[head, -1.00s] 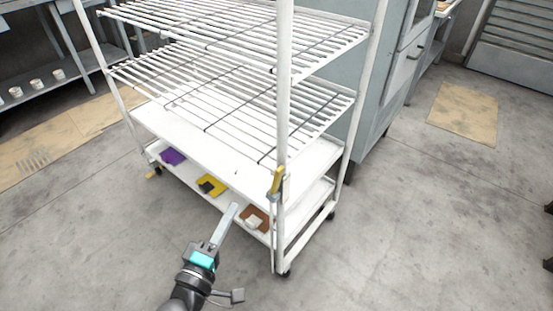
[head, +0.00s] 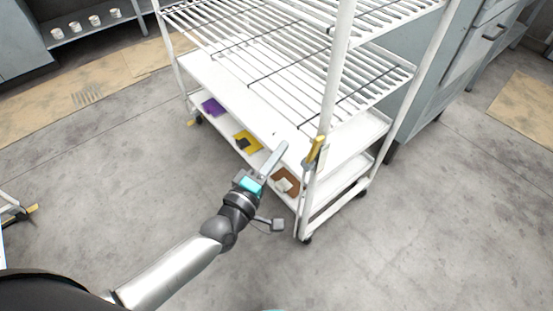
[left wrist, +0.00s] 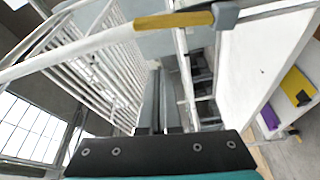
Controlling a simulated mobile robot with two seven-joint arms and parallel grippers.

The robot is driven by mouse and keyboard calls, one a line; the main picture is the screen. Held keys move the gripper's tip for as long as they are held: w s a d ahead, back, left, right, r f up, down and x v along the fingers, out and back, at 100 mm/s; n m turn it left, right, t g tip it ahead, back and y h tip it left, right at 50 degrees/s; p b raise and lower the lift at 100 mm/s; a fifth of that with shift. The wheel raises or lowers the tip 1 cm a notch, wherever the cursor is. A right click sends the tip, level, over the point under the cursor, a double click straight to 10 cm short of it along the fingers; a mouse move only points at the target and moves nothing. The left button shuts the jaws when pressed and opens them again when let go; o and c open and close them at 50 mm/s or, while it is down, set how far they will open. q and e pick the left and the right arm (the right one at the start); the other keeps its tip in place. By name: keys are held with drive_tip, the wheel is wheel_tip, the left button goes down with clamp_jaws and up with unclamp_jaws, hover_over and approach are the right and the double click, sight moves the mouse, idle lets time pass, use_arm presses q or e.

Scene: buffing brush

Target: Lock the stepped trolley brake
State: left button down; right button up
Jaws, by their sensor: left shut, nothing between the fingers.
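The white trolley (head: 345,95) stands upright on castors, with wire shelves above solid lower ones. A yellow-handled lever (head: 316,150) with a grey end sits on its near corner post; it is the likely brake. In the left wrist view the yellow handle (left wrist: 172,20) lies across the top, beyond my fingers. My left gripper (head: 278,155) is shut and empty, just left of the lever and apart from it in the picture. Its long grey fingers (left wrist: 158,105) point up in the left wrist view.
Purple (head: 214,107), yellow (head: 248,142) and brown (head: 287,180) pads lie on the trolley's low shelf. A near castor (head: 306,240) touches the floor. A grey cabinet (head: 415,95) stands behind the trolley. The concrete floor (head: 420,250) at the front right is clear.

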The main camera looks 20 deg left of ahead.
sight(311, 152)
use_arm(q)
drive_tip(key=w+d+b, duration=0.1)
drive_tip(key=w+d, duration=0.2)
drive_tip(key=d, duration=0.2)
drive_tip(key=shift+w+f, duration=0.2)
drive_tip(key=shift+w, duration=0.1)
use_arm(e)
drive_tip(key=shift+w+a+r, duration=0.25)
drive_tip(key=shift+w+a, duration=0.6)
drive_tip(key=shift+a, duration=0.3)
